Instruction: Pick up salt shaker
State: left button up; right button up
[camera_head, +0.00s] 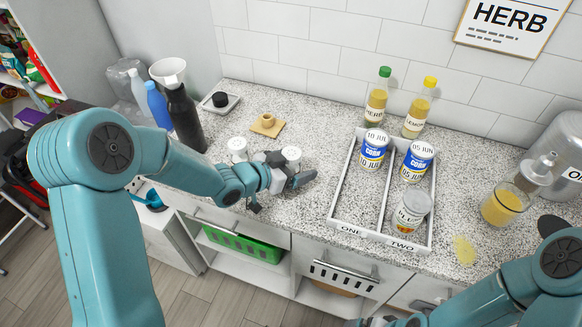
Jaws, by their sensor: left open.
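Two small shakers with white round tops stand on the speckled counter near my left gripper. One shaker (237,147) is behind my left wrist, and the other (291,154) is right behind the gripper. I cannot read which one is salt; their lower parts are partly hidden by my arm and gripper. My left gripper (302,179) is open, low over the counter, just in front of the right-hand shaker. I cannot tell whether it touches it. My right gripper is at the bottom edge, mostly cut off, and its jaws cannot be made out.
A white two-part tray (337,207) holds several labelled cans, right of the left gripper. Two bottles (377,98) stand behind it. A black bottle (184,118) and a wooden holder (267,126) are left. A yellow-filled glass (503,205) is right.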

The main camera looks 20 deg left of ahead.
pick_arm(q)
jog(key=shift+w+f, duration=0.1)
jog(key=shift+w, duration=0.05)
jog(key=c, duration=1)
jog(key=shift+c, duration=0.8)
jog(key=shift+r, duration=0.2)
